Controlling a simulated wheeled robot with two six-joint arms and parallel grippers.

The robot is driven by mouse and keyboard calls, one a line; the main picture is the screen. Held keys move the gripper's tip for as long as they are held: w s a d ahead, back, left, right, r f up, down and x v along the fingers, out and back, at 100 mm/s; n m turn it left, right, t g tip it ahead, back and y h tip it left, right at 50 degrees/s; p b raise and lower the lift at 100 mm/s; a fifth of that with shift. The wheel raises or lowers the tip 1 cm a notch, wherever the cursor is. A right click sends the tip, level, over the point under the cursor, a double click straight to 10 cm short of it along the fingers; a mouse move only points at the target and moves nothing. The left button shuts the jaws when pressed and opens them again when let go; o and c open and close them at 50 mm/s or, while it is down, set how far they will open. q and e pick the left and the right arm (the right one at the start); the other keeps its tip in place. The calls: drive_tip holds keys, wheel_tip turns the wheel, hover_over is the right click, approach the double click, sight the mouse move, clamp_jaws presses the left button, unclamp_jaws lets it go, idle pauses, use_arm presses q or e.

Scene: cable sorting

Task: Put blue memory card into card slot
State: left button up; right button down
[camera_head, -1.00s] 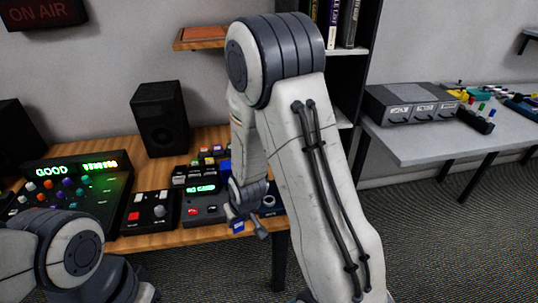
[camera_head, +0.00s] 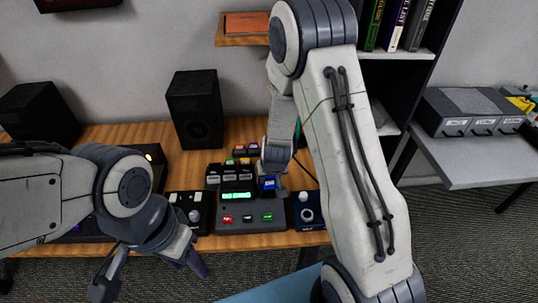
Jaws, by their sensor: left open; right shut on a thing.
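The blue memory card (camera_head: 268,184) is in my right gripper (camera_head: 270,172), which is shut on it. The card is at the upper right part of a grey device (camera_head: 238,215) with a lit green screen and a few buttons. I cannot tell whether the card touches the device or is above it. The card slot cannot be made out clearly; dark labelled blocks (camera_head: 229,174) stand behind the screen, left of the card. My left gripper (camera_head: 150,276) is open and empty, in front of the table's near edge at the lower left.
Small coloured pieces (camera_head: 243,150) lie behind the device. A control box (camera_head: 190,211) stands left of it and a dark box with a round knob (camera_head: 307,212) right. Two black speakers (camera_head: 195,108) stand at the back. My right arm covers the table's right part.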

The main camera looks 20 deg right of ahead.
sight(269, 185)
drive_tip(key=shift+w+r+p, duration=0.55)
drive_tip(key=shift+r+p, duration=0.05)
drive_tip(key=shift+r, duration=0.25)
use_arm(q)
drive_tip(key=shift+a+f+b, duration=0.1)
drive_tip(key=shift+f+b, duration=0.6)
drive_tip(key=shift+b, duration=1.4)
use_arm(e)
drive_tip(key=shift+m, duration=0.5)
drive_tip(key=shift+s+f+x, duration=0.1)
drive_tip(key=shift+s+x, duration=0.1)
drive_tip(key=shift+x, duration=0.6)
drive_tip(key=shift+s+f+x, duration=0.1)
drive_tip(key=shift+s+x, duration=0.05)
drive_tip(key=shift+x, duration=0.7)
drive_tip(key=shift+s+f+x, duration=0.1)
drive_tip(key=shift+s+x, duration=0.1)
drive_tip(key=shift+x, duration=0.6)
use_arm(q)
drive_tip(key=shift+f, duration=0.15)
use_arm(e)
drive_tip(key=shift+f, duration=0.3)
use_arm(q)
drive_tip(key=shift+f+b, duration=0.75)
drive_tip(key=shift+b, duration=0.2)
use_arm(e)
drive_tip(key=shift+f, duration=1.15)
unclamp_jaws()
